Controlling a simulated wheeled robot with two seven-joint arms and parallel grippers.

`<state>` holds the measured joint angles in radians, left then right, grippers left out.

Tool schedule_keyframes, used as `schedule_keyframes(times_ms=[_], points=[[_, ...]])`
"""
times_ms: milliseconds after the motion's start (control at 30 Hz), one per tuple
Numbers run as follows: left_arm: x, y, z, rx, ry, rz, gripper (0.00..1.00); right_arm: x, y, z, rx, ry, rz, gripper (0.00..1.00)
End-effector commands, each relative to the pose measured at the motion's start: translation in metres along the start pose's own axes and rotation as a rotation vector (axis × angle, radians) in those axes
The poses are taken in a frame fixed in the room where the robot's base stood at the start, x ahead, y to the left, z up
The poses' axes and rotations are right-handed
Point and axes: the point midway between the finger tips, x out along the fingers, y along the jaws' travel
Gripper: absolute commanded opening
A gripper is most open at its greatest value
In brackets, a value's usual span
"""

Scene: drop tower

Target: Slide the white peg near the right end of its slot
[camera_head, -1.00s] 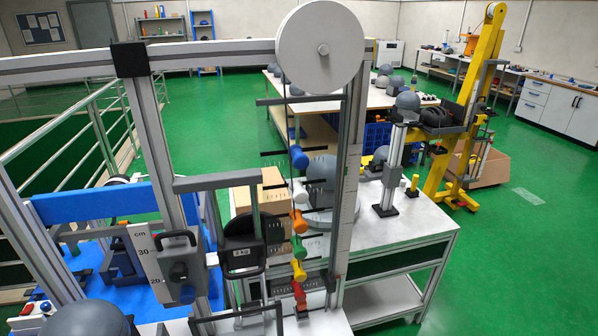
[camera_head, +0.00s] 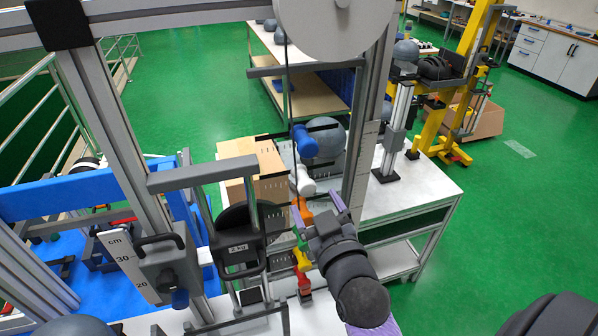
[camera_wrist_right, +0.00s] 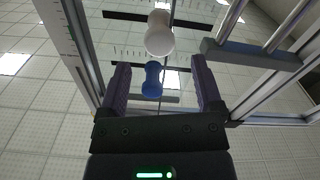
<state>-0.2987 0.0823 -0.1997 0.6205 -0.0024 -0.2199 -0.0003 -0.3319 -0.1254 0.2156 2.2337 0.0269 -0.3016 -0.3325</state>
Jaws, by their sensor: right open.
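The white peg (camera_head: 303,180) sticks out of the clear slotted panel in the tower frame, below the blue peg (camera_head: 305,141) and above the orange peg (camera_head: 304,212). My right gripper (camera_head: 318,218) is open, below and right of the white peg, close to the lower pegs. In the right wrist view, the white peg (camera_wrist_right: 159,34) shows ahead of the open fingers (camera_wrist_right: 161,88), near the top, and the blue peg (camera_wrist_right: 152,80) appears between them. No contact with the white peg shows. My right gripper partly hides the lower pegs. My left gripper is not in view.
The black 2 kg weight carriage (camera_head: 238,240) hangs left of the pegs. A grey upright post (camera_head: 362,165) stands close to their right, and a large white wheel (camera_head: 335,25) sits above. A cardboard box (camera_head: 255,165) is behind.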

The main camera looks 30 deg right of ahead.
Motion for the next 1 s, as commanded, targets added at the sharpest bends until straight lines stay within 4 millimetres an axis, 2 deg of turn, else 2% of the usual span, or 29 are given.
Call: schedule_keyframes(times_ms=[100,300,433,667,1000], points=[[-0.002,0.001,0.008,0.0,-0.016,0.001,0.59,0.029,0.0,-0.001,0.001,0.002,-0.001,0.84],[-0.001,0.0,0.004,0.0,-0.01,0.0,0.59,0.062,-0.001,0.0,0.001,0.0,-0.001,0.84],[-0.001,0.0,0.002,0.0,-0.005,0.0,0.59,0.07,0.0,0.0,0.001,-0.001,-0.001,0.84],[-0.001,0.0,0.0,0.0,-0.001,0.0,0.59,0.072,-0.001,0.001,0.001,-0.001,-0.002,0.84],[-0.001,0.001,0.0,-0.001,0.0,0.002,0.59,0.071,-0.001,0.001,0.001,-0.002,-0.002,0.14]])
